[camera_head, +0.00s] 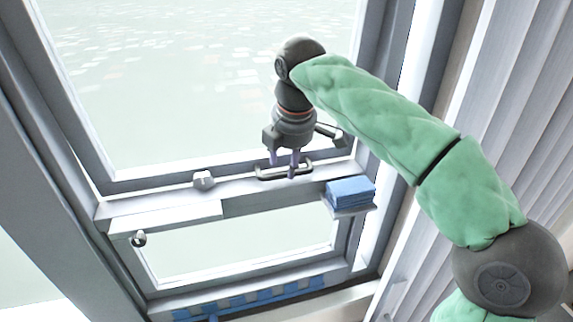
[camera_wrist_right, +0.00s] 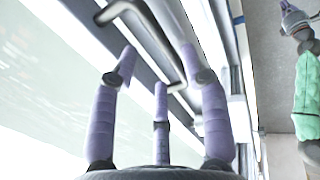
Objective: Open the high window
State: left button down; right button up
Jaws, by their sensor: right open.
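The high window (camera_head: 200,75) is the large upper pane in a grey-white frame in the head view. Its bar handle (camera_head: 268,175) sits on the bottom rail, and it also shows in the right wrist view (camera_wrist_right: 150,30). My right gripper (camera_head: 285,165) is open, with purple fingers pointing down at the handle. In the wrist view the handle lies beyond and between the spread fingertips (camera_wrist_right: 160,85); I cannot tell whether they touch it. Another green arm with a dark wrist (camera_wrist_right: 300,25) shows at the right edge of the wrist view, apparently my left; its finger state is unclear.
A stack of blue cloths (camera_head: 350,190) rests on a small ledge right of the handle. A small white latch-like piece (camera_head: 204,180) is left of it. A lower window pane (camera_head: 240,247) is below. White slatted blinds (camera_head: 520,100) hang at the right.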

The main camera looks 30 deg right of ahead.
jog(key=shift+s+d+f, duration=0.1)
jog(key=shift+f, duration=0.8)
jog(key=shift+w+f, duration=0.15)
jog(key=shift+w, duration=0.1)
pick_arm(q)
jog(key=shift+s+r, duration=0.2)
pick_arm(e)
jog(key=shift+s, duration=0.1)
grip_shut()
